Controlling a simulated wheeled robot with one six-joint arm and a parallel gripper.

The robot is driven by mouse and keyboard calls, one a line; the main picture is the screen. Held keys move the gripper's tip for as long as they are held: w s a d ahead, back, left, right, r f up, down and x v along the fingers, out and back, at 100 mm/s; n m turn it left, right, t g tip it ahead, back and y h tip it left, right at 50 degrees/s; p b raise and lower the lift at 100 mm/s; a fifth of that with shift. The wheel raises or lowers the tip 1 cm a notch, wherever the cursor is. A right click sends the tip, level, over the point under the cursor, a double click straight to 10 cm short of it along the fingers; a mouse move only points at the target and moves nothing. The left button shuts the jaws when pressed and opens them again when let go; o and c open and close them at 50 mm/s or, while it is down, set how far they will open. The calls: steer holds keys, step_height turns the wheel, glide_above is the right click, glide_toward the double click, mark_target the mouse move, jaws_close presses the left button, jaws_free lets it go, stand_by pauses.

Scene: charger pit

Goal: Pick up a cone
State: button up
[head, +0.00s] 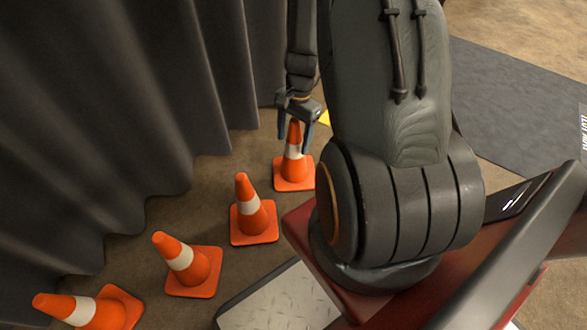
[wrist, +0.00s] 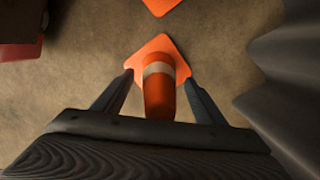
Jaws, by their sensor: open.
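Several orange cones with a white band stand in a row on the brown floor. The farthest cone (head: 293,168) is upright beneath my gripper (head: 295,128), with its tip between the two fingers. In the wrist view the same cone (wrist: 158,88) shows from above between the open fingers of my gripper (wrist: 158,88), with a gap on each side. The other cones are a middle one (head: 252,213), one nearer (head: 183,264) and the nearest one (head: 95,308) at the lower left. Part of another cone's base (wrist: 160,5) shows at the top of the wrist view.
A dark pleated curtain (head: 120,120) hangs along the left, close behind the cones; it also shows in the wrist view (wrist: 290,80) at right. A dark mat (head: 530,100) lies at the right.

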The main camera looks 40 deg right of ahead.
steer(key=c, duration=1.5)
steer(key=shift+r, duration=0.15)
